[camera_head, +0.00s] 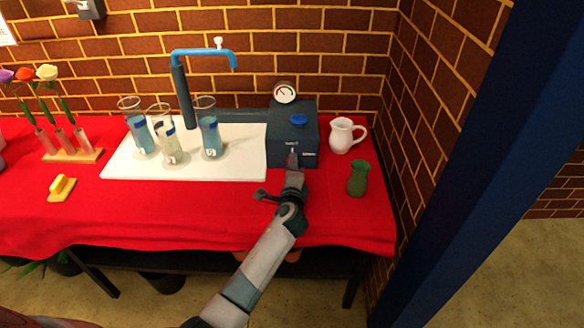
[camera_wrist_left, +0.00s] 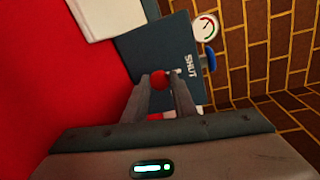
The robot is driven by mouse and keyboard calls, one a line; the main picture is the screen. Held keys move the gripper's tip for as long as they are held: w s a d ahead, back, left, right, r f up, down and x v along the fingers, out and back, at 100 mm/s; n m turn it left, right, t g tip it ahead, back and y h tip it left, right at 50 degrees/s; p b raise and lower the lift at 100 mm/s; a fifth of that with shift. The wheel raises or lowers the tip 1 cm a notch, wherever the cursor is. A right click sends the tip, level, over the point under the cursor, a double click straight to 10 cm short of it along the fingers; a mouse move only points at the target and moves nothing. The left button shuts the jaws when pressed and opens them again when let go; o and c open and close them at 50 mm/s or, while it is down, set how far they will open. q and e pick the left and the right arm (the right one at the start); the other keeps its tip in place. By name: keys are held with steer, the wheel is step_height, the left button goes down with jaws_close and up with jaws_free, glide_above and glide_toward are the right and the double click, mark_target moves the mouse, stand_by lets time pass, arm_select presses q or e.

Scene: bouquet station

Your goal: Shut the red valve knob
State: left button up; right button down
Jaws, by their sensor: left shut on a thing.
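The red valve knob (camera_wrist_left: 159,80) sits on the front of a dark blue-grey box (camera_head: 281,135) at the right of the table. In the left wrist view the knob is between the fingertips of my left gripper (camera_wrist_left: 162,79), which is shut on it. A white "SHUT" label (camera_wrist_left: 190,68) is on the box face beside the knob. In the head view my left gripper (camera_head: 292,160) reaches the box front, and its fingers hide the knob. My right gripper is not in view.
On the box are a blue knob (camera_head: 299,120) and a round gauge (camera_head: 285,92). A white jug (camera_head: 342,136) and a green vase (camera_head: 358,180) stand to its right. Glass cylinders (camera_head: 208,130) stand on a white board (camera_head: 243,160) to the left. The red cloth in front is mostly clear.

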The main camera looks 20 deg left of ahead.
arm_select(q)
steer(key=shift+f+n, duration=0.2)
steer(key=shift+n, duration=0.1)
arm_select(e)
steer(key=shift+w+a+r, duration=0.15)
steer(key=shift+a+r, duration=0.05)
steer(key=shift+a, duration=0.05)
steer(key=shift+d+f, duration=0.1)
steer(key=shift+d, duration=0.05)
arm_select(q)
steer(key=o, duration=1)
steer(key=shift+r, duration=0.1)
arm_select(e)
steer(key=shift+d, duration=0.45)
arm_select(q)
steer(key=shift+s, duration=0.15)
